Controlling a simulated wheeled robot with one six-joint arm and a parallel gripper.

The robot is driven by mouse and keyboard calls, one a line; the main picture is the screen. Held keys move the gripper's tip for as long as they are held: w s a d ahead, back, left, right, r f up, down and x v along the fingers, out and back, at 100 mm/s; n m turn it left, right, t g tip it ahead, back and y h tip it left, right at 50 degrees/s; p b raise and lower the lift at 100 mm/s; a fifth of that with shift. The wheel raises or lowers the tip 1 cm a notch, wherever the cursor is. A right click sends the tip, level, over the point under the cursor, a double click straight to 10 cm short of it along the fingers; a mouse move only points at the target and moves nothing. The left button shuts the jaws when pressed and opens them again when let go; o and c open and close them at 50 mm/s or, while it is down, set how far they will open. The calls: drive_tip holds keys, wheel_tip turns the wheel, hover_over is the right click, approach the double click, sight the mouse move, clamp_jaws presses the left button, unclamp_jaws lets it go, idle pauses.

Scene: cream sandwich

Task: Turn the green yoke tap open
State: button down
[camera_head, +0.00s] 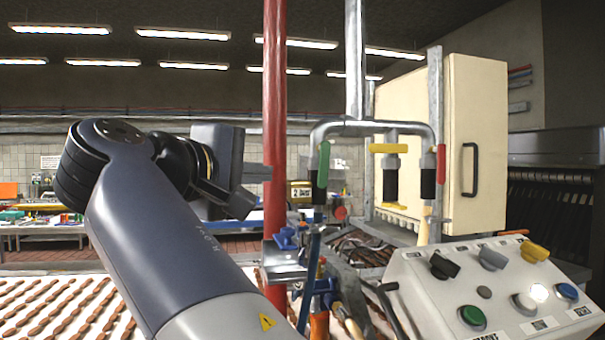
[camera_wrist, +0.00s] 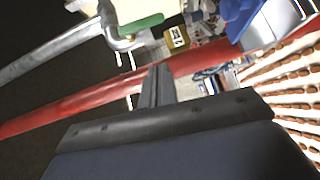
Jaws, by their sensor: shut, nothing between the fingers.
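The green tap handle (camera_head: 323,164) hangs upright at the left leg of the grey pipe yoke (camera_head: 372,128). In the wrist view the green handle (camera_wrist: 141,25) lies near the top, beyond my fingertips, beside the bent grey pipe (camera_wrist: 118,35). My gripper (camera_head: 262,172) is shut and empty, to the left of the green handle and apart from it. In the wrist view my gripper's closed fingers (camera_wrist: 155,80) overlap the red pipe. Contact with that pipe cannot be told.
The red vertical pipe (camera_head: 275,120) stands between my gripper and the green handle in the picture. A yellow handle (camera_head: 388,148) and a red handle (camera_head: 441,164) sit farther right on the yoke. A button panel (camera_head: 420,285) and a cream cabinet (camera_head: 485,130) are at right.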

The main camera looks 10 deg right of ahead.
sight(322, 165)
drive_tip(key=p+x, duration=0.1)
drive_tip(key=x, duration=0.4)
drive_tip(key=shift+r, duration=0.1)
drive_tip(key=d, duration=0.4)
drive_tip(key=shift+w+d+f, duration=0.2)
drive_tip(key=shift+f, duration=0.1)
